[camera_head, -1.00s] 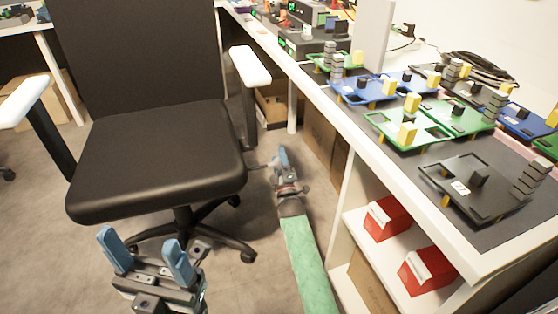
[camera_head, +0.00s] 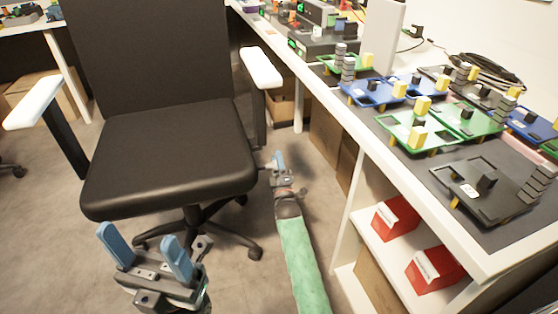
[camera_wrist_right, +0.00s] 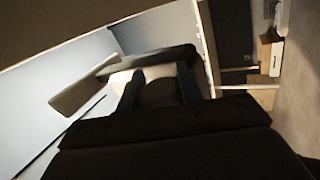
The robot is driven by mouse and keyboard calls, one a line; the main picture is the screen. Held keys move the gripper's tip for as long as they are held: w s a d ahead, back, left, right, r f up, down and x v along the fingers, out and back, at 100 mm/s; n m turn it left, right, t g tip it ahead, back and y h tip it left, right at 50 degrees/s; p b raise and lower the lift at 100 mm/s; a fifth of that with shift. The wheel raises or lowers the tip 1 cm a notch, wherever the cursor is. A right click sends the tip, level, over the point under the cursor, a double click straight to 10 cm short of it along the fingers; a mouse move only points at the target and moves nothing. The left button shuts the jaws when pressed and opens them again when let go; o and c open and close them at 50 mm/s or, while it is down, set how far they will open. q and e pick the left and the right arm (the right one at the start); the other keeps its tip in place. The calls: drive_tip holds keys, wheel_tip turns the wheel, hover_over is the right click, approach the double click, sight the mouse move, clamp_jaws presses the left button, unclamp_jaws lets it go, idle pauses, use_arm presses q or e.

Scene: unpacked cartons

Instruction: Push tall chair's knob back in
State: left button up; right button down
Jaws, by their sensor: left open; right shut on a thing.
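The tall black chair (camera_head: 165,150) stands at the left in the head view, with white-topped armrests. My right gripper (camera_head: 277,161) is beside the right edge of its seat, low between chair and desk. It is shut on what seems to be the chair's knob, which the fingers and seat edge mostly hide. In the right wrist view the two fingers (camera_wrist_right: 158,90) stand either side of a dark, shadowed thing, too dim to tell its shape or how far it sticks out. My left gripper (camera_head: 147,250) is open and empty in front of the chair.
A white desk (camera_head: 345,125) with circuit boards runs along the right. Its shelf holds red boxes (camera_head: 393,219). Cardboard boxes (camera_head: 325,135) stand beneath it. A narrow strip of floor lies between chair and desk. The chair's wheeled base (camera_head: 250,250) reaches into it.

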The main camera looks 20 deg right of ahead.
drive_tip(key=c, duration=0.9)
unclamp_jaws()
drive_tip(key=shift+a, duration=0.25)
drive_tip(key=shift+p+v, duration=0.85)
drive_tip(key=shift+v, duration=3)
